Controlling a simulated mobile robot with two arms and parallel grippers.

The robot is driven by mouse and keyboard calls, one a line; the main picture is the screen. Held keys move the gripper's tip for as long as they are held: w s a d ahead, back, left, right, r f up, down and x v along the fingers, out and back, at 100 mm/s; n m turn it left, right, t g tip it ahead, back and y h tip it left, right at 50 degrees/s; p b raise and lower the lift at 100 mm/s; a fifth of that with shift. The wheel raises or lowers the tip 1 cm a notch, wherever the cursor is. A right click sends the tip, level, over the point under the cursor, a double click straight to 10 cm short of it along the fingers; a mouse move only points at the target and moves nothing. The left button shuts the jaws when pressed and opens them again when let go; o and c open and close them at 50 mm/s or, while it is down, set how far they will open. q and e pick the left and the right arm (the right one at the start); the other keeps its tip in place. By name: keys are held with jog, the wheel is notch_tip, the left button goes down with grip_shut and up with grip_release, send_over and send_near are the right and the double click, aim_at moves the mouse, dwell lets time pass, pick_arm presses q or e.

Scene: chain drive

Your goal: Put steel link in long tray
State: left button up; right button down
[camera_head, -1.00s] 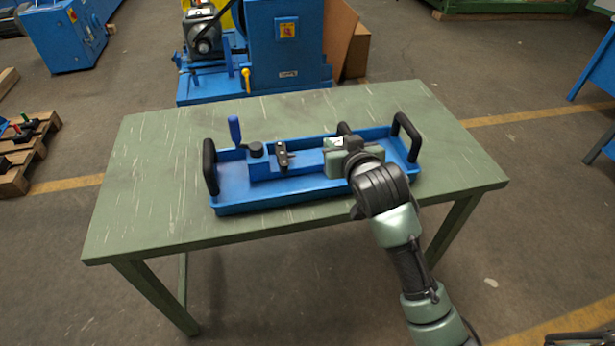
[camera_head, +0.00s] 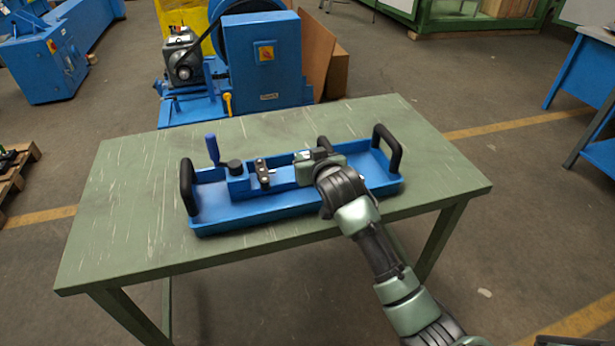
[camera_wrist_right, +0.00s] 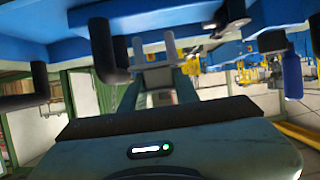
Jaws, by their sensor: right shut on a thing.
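The long tray (camera_head: 215,219) is blue with black end handles and lies on the green table; its floor also shows in the wrist view (camera_wrist_right: 205,14), where the scene looks upside down. My right gripper (camera_head: 303,160) is low over the tray's right-middle part, with its arm coming in from the lower right. It is shut on a small piece that the arm hides in the head view. In the right wrist view a pale grey piece with two pins, seemingly the steel link (camera_wrist_right: 155,74), sits ahead of the palm. I cannot tell if it touches the tray. My left gripper is out of view.
Inside the tray are a dark two-hole piece (camera_head: 262,174) and a blue block with a blue-handled lever (camera_head: 213,149). Black handles (camera_head: 187,187) rise at the ends. Bare tabletop (camera_head: 130,215) lies left of the tray. A blue machine (camera_head: 263,65) stands behind the table.

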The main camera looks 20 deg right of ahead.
notch_tip(320, 180, down, 7)
jog(key=shift+r, duration=0.2)
dwell(0.3)
jog(key=c, duration=1.1)
grip_release()
jog(key=shift+f, duration=0.1)
jog(key=shift+o, duration=0.2)
jog(key=v, duration=1.2)
